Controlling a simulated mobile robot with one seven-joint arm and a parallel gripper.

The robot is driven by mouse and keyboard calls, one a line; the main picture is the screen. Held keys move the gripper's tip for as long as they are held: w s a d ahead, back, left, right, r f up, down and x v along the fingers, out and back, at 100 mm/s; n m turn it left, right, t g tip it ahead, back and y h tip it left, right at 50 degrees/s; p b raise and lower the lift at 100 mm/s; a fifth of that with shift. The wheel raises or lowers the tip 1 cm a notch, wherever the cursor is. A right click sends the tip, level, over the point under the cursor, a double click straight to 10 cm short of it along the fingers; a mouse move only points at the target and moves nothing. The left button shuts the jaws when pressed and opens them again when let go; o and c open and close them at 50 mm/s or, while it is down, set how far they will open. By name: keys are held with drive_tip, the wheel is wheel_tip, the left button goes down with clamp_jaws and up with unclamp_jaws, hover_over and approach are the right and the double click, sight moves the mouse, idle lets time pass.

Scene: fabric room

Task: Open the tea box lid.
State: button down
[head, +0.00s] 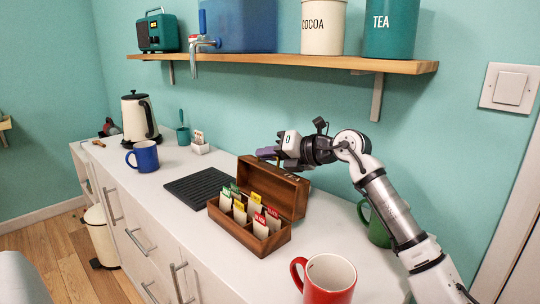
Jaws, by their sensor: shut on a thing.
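The wooden tea box (238,234) stands on the white counter. Its lid (273,187) is raised, standing up along the back of the box and leaning slightly backward. Several tea packets with green, yellow and red labels (262,223) stand in the compartments. My gripper (267,154) is at the top edge of the lid, coming from behind and the right. It is shut on the lid's edge; the exact contact of the fingertips is small and partly hidden.
A red mug (329,277) stands in front of the box at right. A green mug (377,229) is partly behind my arm. A black ribbed mat (205,184), blue mug (144,155) and kettle (137,118) are left. A wooden shelf (290,61) hangs above.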

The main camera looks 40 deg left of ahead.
drive_tip(key=s, duration=0.1)
drive_tip(key=s+n+t+b, duration=0.1)
drive_tip(key=s+n+b, duration=0.1)
drive_tip(key=shift+s+a+r+h, duration=0.3)
drive_tip(key=shift+s+r+h, duration=0.05)
drive_tip(key=shift+h, duration=0.05)
drive_tip(key=c, duration=1.8)
unclamp_jaws()
drive_tip(key=shift+c, duration=0.2)
drive_tip(key=v, duration=1.3)
drive_tip(key=shift+s+d+b, duration=0.2)
drive_tip(key=shift+d+b, duration=0.1)
drive_tip(key=shift+d, duration=0.1)
drive_tip(key=shift+r, duration=0.15)
